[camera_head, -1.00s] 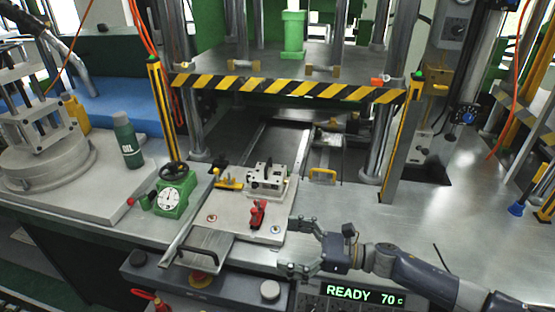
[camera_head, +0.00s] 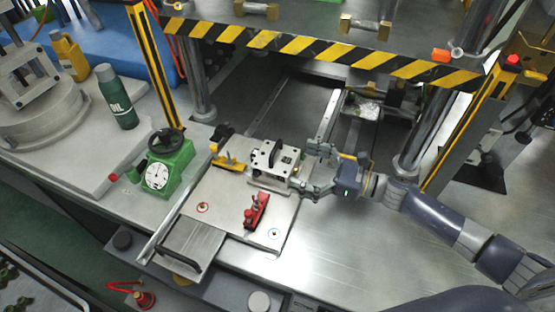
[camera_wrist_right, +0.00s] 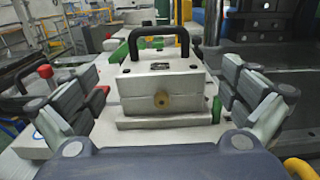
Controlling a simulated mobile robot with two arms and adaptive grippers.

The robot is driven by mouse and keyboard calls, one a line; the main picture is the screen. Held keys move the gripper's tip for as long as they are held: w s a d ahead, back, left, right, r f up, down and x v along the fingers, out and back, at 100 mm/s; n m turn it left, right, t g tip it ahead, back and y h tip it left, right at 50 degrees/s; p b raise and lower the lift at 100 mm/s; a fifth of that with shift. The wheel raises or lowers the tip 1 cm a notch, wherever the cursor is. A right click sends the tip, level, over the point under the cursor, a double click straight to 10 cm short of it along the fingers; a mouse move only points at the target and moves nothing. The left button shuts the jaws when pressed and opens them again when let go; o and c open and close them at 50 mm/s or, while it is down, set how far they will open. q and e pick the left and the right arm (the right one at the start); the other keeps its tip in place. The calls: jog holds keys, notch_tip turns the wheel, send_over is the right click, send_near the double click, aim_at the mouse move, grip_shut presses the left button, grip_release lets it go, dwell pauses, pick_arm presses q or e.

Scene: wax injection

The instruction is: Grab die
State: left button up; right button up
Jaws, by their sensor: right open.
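The die (camera_head: 277,163) is a silvery metal block with a dark handle on top. It sits on the light metal plate (camera_head: 222,205) below the press. My right gripper (camera_head: 309,168) is open at the right side of the die, with its fingers pointing at it. Gaps show between fingers and die. The left gripper is not in view.
A red clamp (camera_head: 256,210) and a yellow clamp (camera_head: 229,160) stand on the plate near the die. A green gauge unit (camera_head: 170,170) and an oil bottle (camera_head: 117,97) are at left. The striped press edge (camera_head: 320,50) hangs above. The bench right of the plate (camera_head: 350,240) is clear.

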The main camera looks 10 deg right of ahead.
aim_at(276, 157)
jog(key=shift+x, duration=0.95)
jog(key=shift+w+a+p, duration=0.15)
jog(key=shift+w+p, duration=0.1)
jog(key=shift+p, duration=0.2)
jog(key=p+x, duration=0.2)
jog(key=x, duration=0.2)
jog(key=shift+a, duration=0.25)
jog(key=shift+w+a+f, duration=0.1)
jog(key=shift+c, duration=1.3)
jog(key=c, duration=1.4)
jog(key=shift+c, duration=1.4)
